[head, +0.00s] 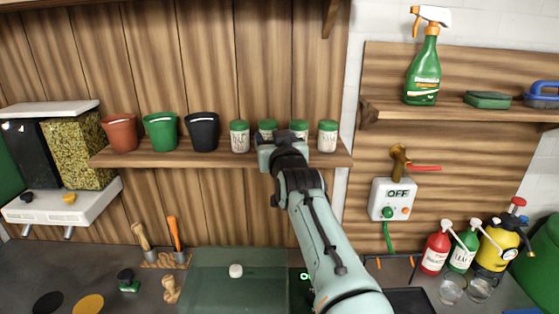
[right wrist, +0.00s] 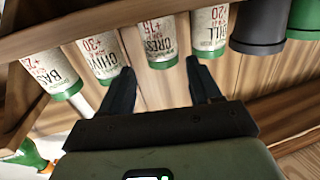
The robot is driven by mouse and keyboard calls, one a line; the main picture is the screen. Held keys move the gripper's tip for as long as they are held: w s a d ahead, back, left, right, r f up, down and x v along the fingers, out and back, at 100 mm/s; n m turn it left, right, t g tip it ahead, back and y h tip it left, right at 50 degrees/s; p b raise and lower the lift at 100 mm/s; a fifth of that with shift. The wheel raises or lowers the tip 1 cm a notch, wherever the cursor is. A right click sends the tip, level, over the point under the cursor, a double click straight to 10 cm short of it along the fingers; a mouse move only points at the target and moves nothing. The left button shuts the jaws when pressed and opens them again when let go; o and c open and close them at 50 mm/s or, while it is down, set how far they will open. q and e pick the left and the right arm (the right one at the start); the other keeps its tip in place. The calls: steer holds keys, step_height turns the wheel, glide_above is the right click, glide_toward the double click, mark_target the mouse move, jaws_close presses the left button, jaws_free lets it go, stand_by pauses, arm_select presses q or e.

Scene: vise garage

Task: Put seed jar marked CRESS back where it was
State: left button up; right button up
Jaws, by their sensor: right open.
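The seed jar marked CRESS (head: 267,126) stands upright on the wooden shelf (head: 215,158) in the head view, mostly hidden behind my right gripper (head: 277,143). Its label shows in the right wrist view (right wrist: 158,38), where the picture is upside down. There my right gripper (right wrist: 160,74) is open, with one finger on either side of the CRESS jar's lid end. I cannot tell whether the fingers touch it. The DILL jar (head: 239,136) stands to its left, the jar marked CHIV... (head: 299,130) to its right. My left gripper is not in view.
A jar marked BAS... (head: 327,136) ends the row on the right. Black (head: 202,132), green (head: 160,132) and brown (head: 119,132) pots stand left on the shelf. Below is a green translucent box (head: 210,285) with a white knob. A spray bottle (head: 423,75) stands upper right.

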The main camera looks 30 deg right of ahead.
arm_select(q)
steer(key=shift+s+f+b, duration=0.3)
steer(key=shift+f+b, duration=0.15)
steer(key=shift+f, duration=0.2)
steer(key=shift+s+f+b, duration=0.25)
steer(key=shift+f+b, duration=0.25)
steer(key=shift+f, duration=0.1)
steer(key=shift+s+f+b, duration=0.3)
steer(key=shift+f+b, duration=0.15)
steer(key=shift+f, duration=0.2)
arm_select(e)
steer(key=shift+v, duration=2.85)
steer(key=shift+w, duration=0.1)
